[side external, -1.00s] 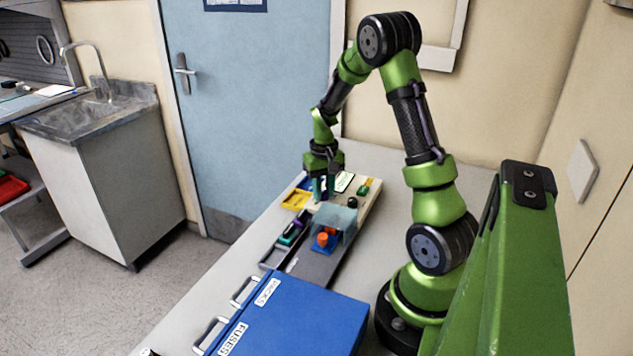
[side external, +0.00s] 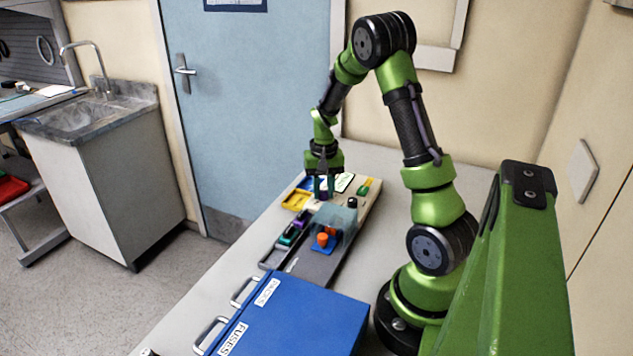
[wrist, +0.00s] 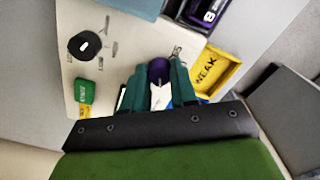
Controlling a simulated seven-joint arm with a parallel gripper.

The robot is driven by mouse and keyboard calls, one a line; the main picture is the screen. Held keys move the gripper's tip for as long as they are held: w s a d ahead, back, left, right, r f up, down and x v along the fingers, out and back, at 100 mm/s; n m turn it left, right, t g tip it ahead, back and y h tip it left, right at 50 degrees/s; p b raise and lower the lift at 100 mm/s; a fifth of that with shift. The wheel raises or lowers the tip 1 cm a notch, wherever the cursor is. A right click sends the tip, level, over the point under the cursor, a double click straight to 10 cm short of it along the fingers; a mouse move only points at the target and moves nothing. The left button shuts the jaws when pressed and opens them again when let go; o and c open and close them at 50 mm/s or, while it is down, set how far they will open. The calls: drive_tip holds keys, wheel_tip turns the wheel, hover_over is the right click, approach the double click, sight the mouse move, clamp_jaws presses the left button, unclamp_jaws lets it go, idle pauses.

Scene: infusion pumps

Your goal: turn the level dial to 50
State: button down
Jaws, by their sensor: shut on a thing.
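My gripper (side external: 324,192) points straight down over the cream panel (wrist: 115,30). In the wrist view my gripper (wrist: 160,85) has its two teal fingers shut on a purple knob (wrist: 158,70), one on each side. The fingers hide part of the knob, and I cannot read its setting. A black knob (wrist: 84,45) with a white mark stands apart on the same panel, with small lettering around it. It also shows in the side view (side external: 351,202). I cannot read which one is labelled as the level dial.
A green block (wrist: 84,91) is on the panel. A yellow tray (wrist: 228,80) marked WEAK is beside it. A clear bluish box (side external: 343,215) and an orange button (side external: 322,239) stand nearer the camera. A blue case (side external: 300,310) stands in front.

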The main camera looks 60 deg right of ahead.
sight(323, 192)
drive_tip(key=c, duration=0.9)
unclamp_jaws()
drive_tip(key=shift+r, duration=0.1)
wheel_tip(323, 192, up, 17)
drive_tip(key=shift+f, duration=0.1)
